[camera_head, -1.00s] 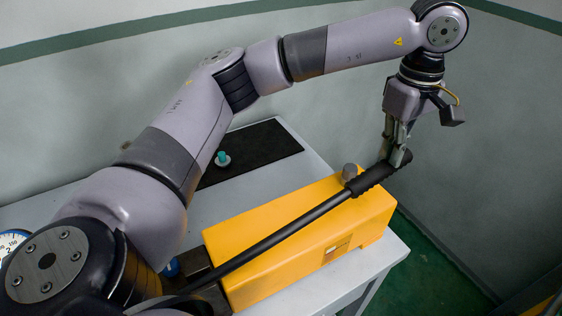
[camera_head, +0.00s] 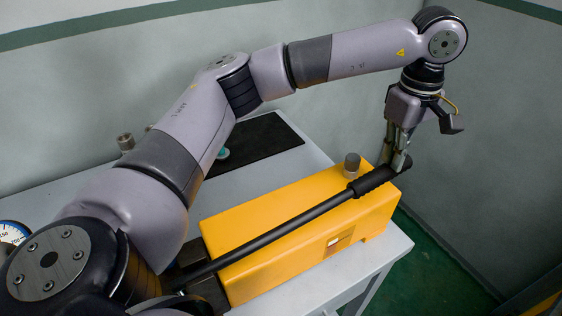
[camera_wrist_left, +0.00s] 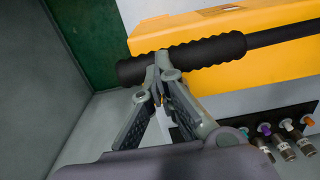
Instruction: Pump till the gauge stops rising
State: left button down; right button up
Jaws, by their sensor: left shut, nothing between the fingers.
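The yellow pump body (camera_head: 290,235) sits on a grey table. Its long black lever (camera_head: 285,228) lies low along the top, with a ribbed grip at the right end. My left gripper (camera_head: 399,166) points down at that grip, its shut fingertips touching or just above it. In the left wrist view the fingertips (camera_wrist_left: 165,66) overlap the ribbed grip (camera_wrist_left: 195,55); nothing is held between them. The gauge (camera_head: 12,235) shows only partly at the left edge, cut off by my arm; its needle cannot be read. My right gripper is out of view.
A dark mat (camera_head: 255,143) lies behind the pump, with a teal-capped part partly hidden by my arm. A grey knob (camera_head: 352,163) stands beside the lever. Several colour-capped fittings (camera_wrist_left: 282,143) show in the wrist view. Right of the table is open green floor (camera_head: 430,255).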

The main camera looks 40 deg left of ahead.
aim_at(390, 172)
pick_arm(q)
jog(key=shift+s, duration=0.1)
jog(key=shift+f, duration=0.15)
jog(key=shift+w+d+f+b, duration=0.1)
jog(key=shift+w+f+b, duration=0.05)
jog(key=shift+f+b, duration=0.85)
jog(key=shift+w+f+b, duration=0.15)
jog(key=shift+f+b, duration=0.4)
jog(key=shift+f, duration=0.75)
jog(key=r+p, duration=0.1)
jog(key=r, duration=0.1)
jog(key=r+p, duration=0.2)
jog(key=r, duration=0.1)
jog(key=r+p, duration=0.1)
jog(key=r, duration=0.1)
jog(key=shift+s+r+p, duration=0.35)
jog(key=shift+p, duration=0.05)
notch_tip(390, 172, up, 8)
jog(key=s+a+p, duration=0.1)
jog(key=s+p, duration=0.1)
jog(key=p, duration=0.2)
jog(key=shift+f, duration=0.1)
